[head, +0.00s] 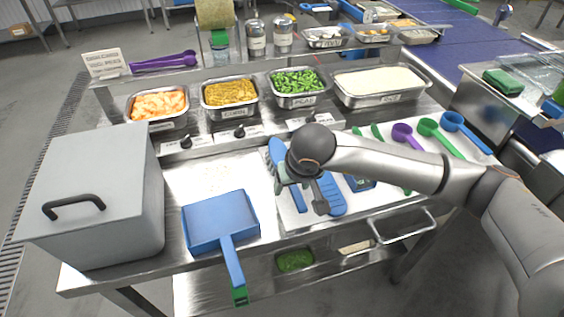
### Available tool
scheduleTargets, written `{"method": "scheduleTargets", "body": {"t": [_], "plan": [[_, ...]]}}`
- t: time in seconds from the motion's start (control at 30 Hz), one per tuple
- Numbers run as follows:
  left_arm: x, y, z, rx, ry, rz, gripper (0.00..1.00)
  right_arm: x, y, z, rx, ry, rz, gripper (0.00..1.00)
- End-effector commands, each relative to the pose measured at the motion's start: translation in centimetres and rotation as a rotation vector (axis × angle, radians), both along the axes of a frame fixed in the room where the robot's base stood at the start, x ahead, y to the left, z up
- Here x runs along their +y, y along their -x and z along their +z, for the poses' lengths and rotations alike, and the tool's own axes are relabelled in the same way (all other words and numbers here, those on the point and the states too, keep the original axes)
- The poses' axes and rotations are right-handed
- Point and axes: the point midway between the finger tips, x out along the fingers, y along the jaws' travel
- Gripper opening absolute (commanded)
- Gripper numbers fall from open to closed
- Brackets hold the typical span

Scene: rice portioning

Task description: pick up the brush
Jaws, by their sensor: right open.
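The picture does not show clearly whether the fingers touch the brush. My left gripper is not in view. A blue dustpan (221,217) lies to the left of the brush, its handle pointing to the front edge.
A grey lidded box (95,180) with a black handle stands at the left. Pans of food, such as peas (297,84) and rice (378,82), line the back. Purple, green and blue scoops (451,121) lie at the right, beneath and beyond my right arm.

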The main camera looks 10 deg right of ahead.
Motion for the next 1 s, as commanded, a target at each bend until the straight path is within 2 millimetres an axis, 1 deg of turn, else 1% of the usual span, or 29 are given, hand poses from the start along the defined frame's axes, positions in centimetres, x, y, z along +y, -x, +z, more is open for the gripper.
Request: {"method": "scheduleTargets", "body": {"t": [0.03,0.07,0.63,0.67,1.0], "plan": [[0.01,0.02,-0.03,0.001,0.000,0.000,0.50,0.01,0.01,0.01,0.000,0.000,0.000,0.68],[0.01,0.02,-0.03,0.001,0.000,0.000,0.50,0.01,0.01,0.02,0.000,0.000,0.000,0.65],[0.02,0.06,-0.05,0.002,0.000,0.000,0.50,0.00,0.02,0.06,0.000,0.000,-0.001,0.01],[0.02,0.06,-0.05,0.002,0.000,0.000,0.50,0.00,0.01,0.06,0.000,0.000,-0.001,0.00],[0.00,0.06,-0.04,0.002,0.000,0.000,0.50,0.00,-0.01,0.10,-0.001,0.000,-0.001,0.00]]}}
